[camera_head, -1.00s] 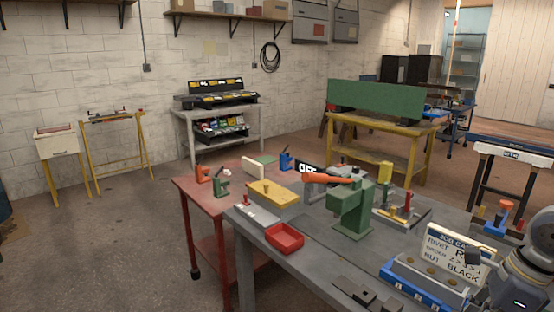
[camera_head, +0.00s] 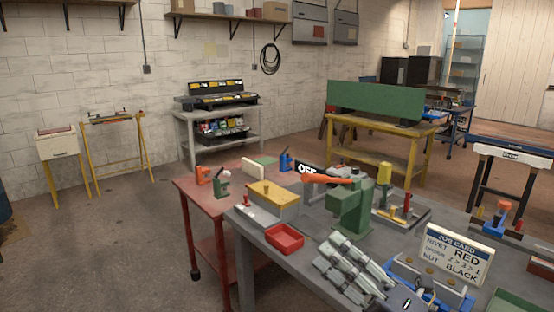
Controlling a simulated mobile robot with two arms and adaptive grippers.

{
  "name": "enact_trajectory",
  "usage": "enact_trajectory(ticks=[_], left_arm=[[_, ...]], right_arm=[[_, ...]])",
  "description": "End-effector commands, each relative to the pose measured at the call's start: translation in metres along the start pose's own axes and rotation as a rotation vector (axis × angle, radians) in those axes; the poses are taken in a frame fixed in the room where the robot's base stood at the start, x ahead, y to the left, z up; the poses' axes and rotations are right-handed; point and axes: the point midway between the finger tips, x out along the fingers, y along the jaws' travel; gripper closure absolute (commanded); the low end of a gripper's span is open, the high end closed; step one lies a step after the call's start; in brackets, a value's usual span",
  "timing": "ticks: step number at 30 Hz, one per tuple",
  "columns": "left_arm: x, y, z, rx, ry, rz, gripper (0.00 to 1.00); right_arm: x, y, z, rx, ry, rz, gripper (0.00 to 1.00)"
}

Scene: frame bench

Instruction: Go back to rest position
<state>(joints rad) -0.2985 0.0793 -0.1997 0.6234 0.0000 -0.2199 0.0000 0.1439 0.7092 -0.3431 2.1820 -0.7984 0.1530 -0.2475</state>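My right gripper (camera_head: 334,252) shows at the lower middle, low in the view. Its long silver-grey fingers lie side by side over the front of the grey bench, pointing up and left, and I cannot tell if there is a gap between them. No held thing shows at their tips. The red tray (camera_head: 285,238) lies up and left of it, and the green press (camera_head: 350,210) with its orange handle stands just behind it. My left gripper is not in view.
The job card (camera_head: 457,255) stands behind the blue fixture (camera_head: 430,285) on the right. A yellow-topped box (camera_head: 273,195) stands at the bench's left. The red side table (camera_head: 205,200) adjoins it. The floor at left is clear.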

Motion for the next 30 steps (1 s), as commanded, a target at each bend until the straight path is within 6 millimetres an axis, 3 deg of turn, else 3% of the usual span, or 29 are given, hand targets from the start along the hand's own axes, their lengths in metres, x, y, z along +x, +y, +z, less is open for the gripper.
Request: enact_trajectory(ticks=[3,7,10,13,17,21,25,30], left_arm=[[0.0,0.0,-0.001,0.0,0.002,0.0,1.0],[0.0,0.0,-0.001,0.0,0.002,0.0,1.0],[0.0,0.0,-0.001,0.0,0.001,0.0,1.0],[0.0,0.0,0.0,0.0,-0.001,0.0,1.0],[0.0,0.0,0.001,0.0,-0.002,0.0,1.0],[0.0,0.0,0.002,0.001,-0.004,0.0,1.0],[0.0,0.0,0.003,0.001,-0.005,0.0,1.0],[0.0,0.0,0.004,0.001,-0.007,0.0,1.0]], right_arm=[[-0.017,-0.02,0.028,0.237,-0.251,-0.03,0.61],[-0.051,-0.058,0.051,0.487,-0.519,-0.099,0.61],[-0.088,-0.095,0.055,0.677,-0.721,-0.177,0.61],[-0.132,-0.134,0.045,0.862,-0.92,-0.275,0.61],[-0.194,-0.179,0.009,1.091,-1.17,-0.431,0.61],[-0.255,-0.209,-0.047,1.299,-1.398,-0.613,0.61],[-0.297,-0.218,-0.099,1.437,-1.556,-0.77,0.61],[-0.339,-0.213,-0.162,1.575,-1.715,-0.962,0.61]])
